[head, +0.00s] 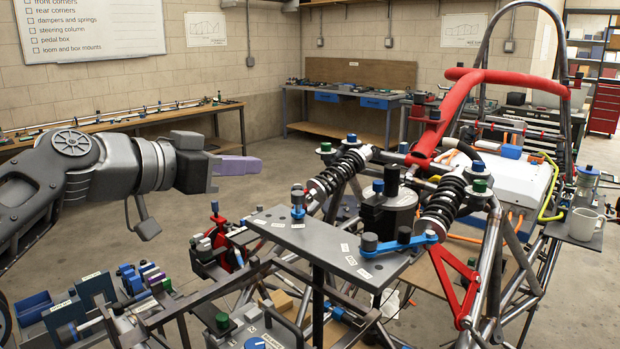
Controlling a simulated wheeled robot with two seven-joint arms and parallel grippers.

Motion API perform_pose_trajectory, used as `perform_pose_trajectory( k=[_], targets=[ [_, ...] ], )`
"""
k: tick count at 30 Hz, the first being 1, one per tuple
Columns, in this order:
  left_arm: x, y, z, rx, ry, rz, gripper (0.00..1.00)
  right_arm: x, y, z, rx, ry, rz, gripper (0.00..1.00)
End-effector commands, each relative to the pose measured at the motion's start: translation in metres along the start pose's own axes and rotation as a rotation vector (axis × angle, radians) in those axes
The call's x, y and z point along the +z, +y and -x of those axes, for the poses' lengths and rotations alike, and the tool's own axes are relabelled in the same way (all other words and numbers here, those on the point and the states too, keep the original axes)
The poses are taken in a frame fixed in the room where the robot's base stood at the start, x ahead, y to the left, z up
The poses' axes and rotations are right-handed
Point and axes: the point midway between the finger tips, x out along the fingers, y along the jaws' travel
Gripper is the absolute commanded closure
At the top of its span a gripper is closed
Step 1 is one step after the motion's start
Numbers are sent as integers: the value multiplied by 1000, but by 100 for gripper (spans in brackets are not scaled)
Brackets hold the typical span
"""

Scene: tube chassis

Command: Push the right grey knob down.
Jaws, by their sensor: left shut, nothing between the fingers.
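A grey plate (318,240) with small white labels sits on the tube chassis near the picture's middle. A dark grey knob (370,242) and another dark grey knob (404,235) stand upright at the blue lever (418,242) on the plate's right part. A third knob (297,197), greyish on top with a blue base, stands at the plate's left. I cannot tell for certain which is the task's right grey knob. My left gripper (240,165), with purple fingers, is shut and empty, above and left of the plate, apart from the knobs. My right gripper is out of view.
Two black coil dampers (340,172) and a black canister (388,212) rise behind the plate. A red tube (440,120) crosses further back. A white mug (585,224) stands at right. Blue fixtures (85,305) lie at lower left. Air above the plate's left part is clear.

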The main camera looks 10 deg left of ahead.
Motion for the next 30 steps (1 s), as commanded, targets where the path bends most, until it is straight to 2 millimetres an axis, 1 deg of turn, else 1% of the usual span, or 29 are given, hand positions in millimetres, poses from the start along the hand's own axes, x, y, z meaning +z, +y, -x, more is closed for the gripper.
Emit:
perform_pose_trajectory(
  k=[10,14,16,20,30],
  targets=[
    [0,0,-1,0,0,0,100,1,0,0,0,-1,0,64],
    [0,0,-7,1,-1,0,100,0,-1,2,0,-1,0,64],
    [-1,0,-13,1,-2,0,100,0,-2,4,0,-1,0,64],
    [-1,0,-30,2,-3,1,100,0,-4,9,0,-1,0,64],
    [-2,0,-98,2,-3,2,100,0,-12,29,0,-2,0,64]
  ],
)
